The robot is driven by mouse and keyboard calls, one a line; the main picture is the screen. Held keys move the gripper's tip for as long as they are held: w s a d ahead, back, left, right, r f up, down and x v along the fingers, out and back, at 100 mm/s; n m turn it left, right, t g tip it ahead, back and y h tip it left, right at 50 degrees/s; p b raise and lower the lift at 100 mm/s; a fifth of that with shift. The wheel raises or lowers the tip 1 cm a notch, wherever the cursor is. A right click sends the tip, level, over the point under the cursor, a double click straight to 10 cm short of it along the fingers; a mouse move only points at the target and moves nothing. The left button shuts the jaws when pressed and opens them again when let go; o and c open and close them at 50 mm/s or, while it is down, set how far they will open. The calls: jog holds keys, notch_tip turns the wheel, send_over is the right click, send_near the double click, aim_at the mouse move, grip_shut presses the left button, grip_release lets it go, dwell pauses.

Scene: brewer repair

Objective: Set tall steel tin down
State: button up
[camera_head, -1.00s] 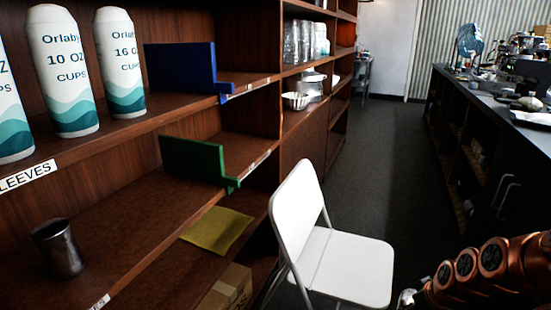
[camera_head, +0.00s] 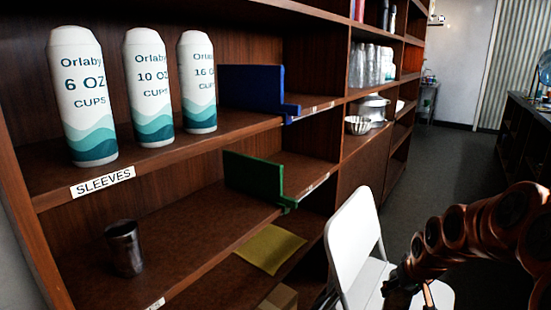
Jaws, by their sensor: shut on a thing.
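My copper-coloured arm reaches in from the right edge, and my gripper (camera_head: 402,288) is low at the bottom, in front of the white chair. It is dark, small and partly cut off by the frame's lower edge. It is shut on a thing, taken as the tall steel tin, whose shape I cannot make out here. A dark steel cup-like tin (camera_head: 125,248) stands upright on the lower shelf at the left, well apart from my gripper.
The wooden shelf unit (camera_head: 150,190) fills the left, with cup sleeves (camera_head: 150,95) above a SLEEVES label. A white folding chair (camera_head: 352,232) stands close in front. Bare shelf lies right of the standing tin.

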jog(key=w+a+r+p, duration=0.1)
jog(key=w+a+r, duration=0.25)
jog(key=a, duration=0.45)
jog(key=w+a+r, duration=0.2)
jog(key=a+r, duration=0.3)
jog(key=a, duration=0.3)
jog(key=p+v, duration=0.6)
jog(key=p, duration=1.2)
jog(key=shift+d+r+p, duration=0.15)
jog(key=shift+r+p, duration=0.2)
jog(key=shift+s, duration=0.1)
jog(key=shift+d, duration=0.1)
